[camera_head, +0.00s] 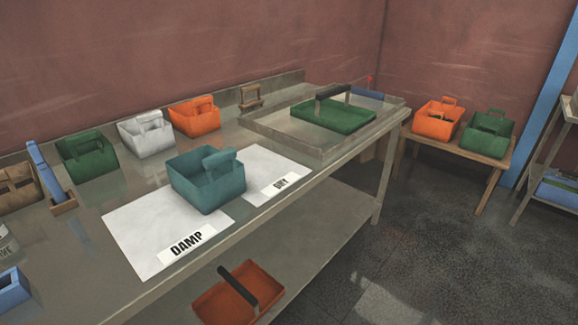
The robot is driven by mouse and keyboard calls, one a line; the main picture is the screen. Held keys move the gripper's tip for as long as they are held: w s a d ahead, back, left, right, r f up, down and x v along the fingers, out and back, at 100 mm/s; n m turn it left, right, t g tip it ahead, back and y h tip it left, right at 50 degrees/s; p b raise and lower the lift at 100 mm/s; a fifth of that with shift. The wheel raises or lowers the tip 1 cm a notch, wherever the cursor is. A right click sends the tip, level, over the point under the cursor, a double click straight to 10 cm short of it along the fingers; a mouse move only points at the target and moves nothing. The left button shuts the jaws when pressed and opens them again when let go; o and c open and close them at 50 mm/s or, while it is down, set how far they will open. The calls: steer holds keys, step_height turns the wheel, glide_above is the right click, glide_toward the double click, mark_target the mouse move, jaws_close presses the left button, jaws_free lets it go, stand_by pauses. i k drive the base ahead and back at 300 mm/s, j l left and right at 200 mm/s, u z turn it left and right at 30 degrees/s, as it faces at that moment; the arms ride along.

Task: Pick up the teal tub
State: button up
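The teal tub (207,184) stands upright on the metal bench, with its handle raised at the right side. It rests across two white sheets; the front one has a label reading "DAMP" (187,243), the one to the right a label reading "DRY" (281,184). The tub looks open at the top; its inside is shaded and I cannot tell whether it holds anything. Nothing touches it from above. My gripper is not in view.
Behind it on the bench (345,188) stand a green tub (88,160), a white tub (146,136) and an orange tub (194,118). A green tray (333,116) with a black handle sits at the far right end. An orange tray (238,295) lies on the lower shelf.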

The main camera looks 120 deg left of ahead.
mark_target(208, 178)
steer(key=u, duration=4.5)
